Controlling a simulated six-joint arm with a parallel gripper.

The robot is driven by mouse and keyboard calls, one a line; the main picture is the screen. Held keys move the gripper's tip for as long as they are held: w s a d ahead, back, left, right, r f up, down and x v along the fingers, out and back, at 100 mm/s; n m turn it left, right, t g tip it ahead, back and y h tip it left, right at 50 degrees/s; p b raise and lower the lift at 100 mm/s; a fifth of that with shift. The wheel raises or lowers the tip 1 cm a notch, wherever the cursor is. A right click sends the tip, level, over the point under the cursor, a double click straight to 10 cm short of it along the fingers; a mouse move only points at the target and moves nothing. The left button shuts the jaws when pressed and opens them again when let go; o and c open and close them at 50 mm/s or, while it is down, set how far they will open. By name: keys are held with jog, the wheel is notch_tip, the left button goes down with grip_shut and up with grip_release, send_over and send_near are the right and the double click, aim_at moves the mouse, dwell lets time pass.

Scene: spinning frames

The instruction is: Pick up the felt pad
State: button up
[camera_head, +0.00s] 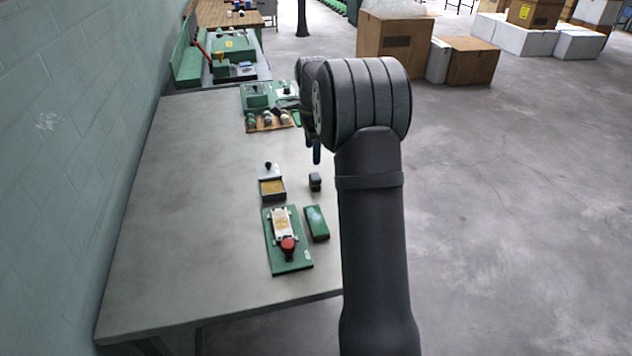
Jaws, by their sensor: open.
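I cannot tell for sure which thing is the felt pad. A green, flat-topped block (316,223) lies beside the right edge of a green base plate (291,261). A small dark block (315,181) stands above it in the picture. My gripper (314,152) hangs above the table, higher in the picture than both blocks. It is open and appears empty, and my arm partly hides it. A small open box with yellowish contents (272,188) lies left of the dark block.
The base plate carries a pale piece (282,222) and a red knob (288,246). A wooden rack (261,128) with several spools stands farther back, near green equipment (256,97). The table's left side (190,190) is clear. A wall runs along the left.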

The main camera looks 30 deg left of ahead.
aim_at(314, 175)
notch_tip(314, 175, down, 7)
jog(key=shift+r, duration=0.15)
jog(key=shift+w+a+f, duration=0.1)
jog(key=shift+w+f, duration=0.15)
jog(key=shift+f, duration=1.1)
jog(key=shift+w+a+f, duration=0.1)
jog(key=shift+w+f, duration=0.1)
jog(key=shift+f, duration=1.15)
jog(key=c, duration=1.1)
jog(key=shift+d, duration=0.1)
jog(key=shift+c, duration=0.2)
jog(key=shift+r, duration=0.1)
jog(key=shift+r, duration=0.5)
jog(key=r, duration=0.2)
jog(key=d+r, duration=0.1)
jog(key=shift+w+r, duration=0.1)
jog(key=shift+r, duration=0.25)
jog(key=w+d+r, duration=0.1)
jog(key=d+r, duration=0.5)
jog(key=d, duration=0.4)
jog(key=shift+d, duration=0.3)
jog(key=shift+w+r, duration=0.1)
